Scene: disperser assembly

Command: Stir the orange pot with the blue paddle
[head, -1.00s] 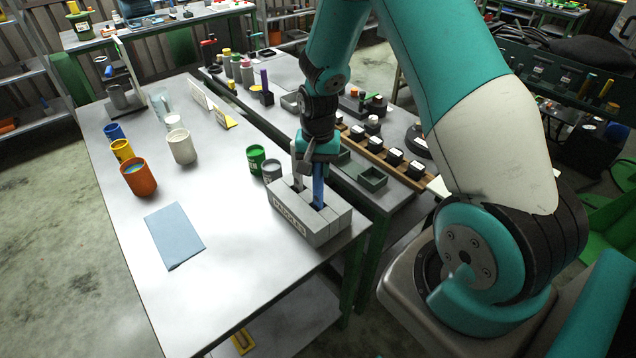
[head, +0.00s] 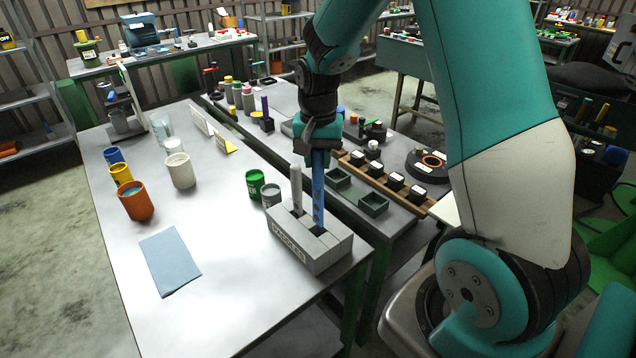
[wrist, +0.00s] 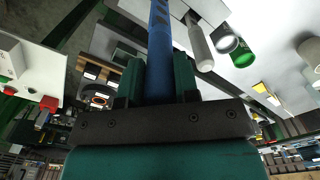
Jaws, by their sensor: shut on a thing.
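The orange pot (head: 136,203) stands upright and open on the left part of the metal table, with something blue inside. The blue paddle (head: 318,190) is upright in my gripper (head: 318,140), above the grey paddle holder (head: 330,245). Its lower end is at or just in the holder's slot; I cannot tell if it is clear of it. In the wrist view the blue paddle (wrist: 160,45) runs between the fingers of my shut gripper (wrist: 160,85). A pale grey paddle (head: 296,185) stands in the holder beside it.
Yellow (head: 121,174) and blue (head: 114,156) pots stand behind the orange one, with a white pot (head: 180,170) to the right. Green (head: 255,184) and grey (head: 271,194) cans stand by the holder. A blue cloth (head: 170,262) lies flat in front of the orange pot.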

